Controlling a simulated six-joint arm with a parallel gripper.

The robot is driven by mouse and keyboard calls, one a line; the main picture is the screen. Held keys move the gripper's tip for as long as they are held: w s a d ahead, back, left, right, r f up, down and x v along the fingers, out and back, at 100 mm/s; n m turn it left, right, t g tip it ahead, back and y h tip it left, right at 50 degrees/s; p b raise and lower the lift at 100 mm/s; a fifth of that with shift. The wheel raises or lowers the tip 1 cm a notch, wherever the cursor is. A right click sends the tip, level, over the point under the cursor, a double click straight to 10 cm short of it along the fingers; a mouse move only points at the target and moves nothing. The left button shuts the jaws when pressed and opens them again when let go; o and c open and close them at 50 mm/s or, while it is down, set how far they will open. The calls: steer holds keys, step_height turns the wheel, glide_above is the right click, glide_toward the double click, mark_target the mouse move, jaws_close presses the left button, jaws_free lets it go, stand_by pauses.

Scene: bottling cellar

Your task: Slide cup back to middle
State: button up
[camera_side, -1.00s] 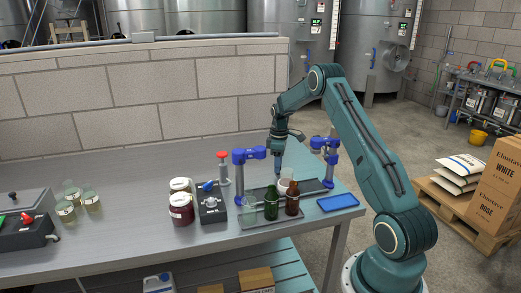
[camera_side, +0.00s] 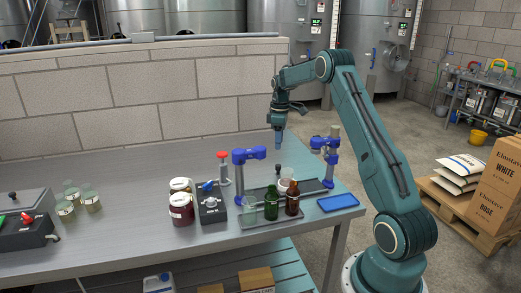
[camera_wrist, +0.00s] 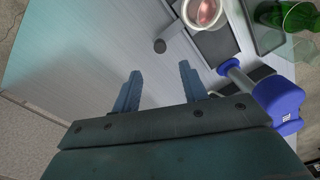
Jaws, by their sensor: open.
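The cup (camera_side: 284,187) is pale and stands on a dark strip on the bench, partly hidden behind the brown bottle in the side view. In the wrist view the cup (camera_wrist: 204,12) shows at the top edge, cut off, with a reddish inside. My gripper (camera_side: 279,144) is above the bench, up and behind the cup, and touches nothing. In the wrist view my gripper (camera_wrist: 160,72) has its two blue fingers apart with only bare bench between them.
A green bottle (camera_side: 271,205) and a brown bottle (camera_side: 292,200) stand in front of the cup. Blue-headed posts (camera_side: 249,155) (camera_side: 325,144) rise on both sides. A blue tray (camera_side: 338,202) lies at right. The bench at the back left is clear.

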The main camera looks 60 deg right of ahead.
step_height(320, 180, up, 4)
steer(key=shift+r, duration=0.1)
stand_by(0.5)
steer(key=s+a+r+m+t+h, duration=0.1)
steer(key=s+a+r, duration=0.2)
steer(key=a+r, duration=0.65)
steer(key=s+a+r+m+t, duration=0.15)
steer(key=a+r, duration=0.35)
steer(key=a, duration=0.9)
steer(key=s+a+f+t, duration=0.1)
steer(key=s+a, duration=0.6)
steer(key=s, duration=0.3)
steer(key=s+a+f+m+t, duration=0.1)
steer(key=s+a+f+t, duration=0.1)
steer(key=s+a, duration=0.6)
steer(key=shift+s+f+y, duration=0.2)
steer(key=shift+s+y, duration=0.1)
steer(key=shift+s, duration=0.85)
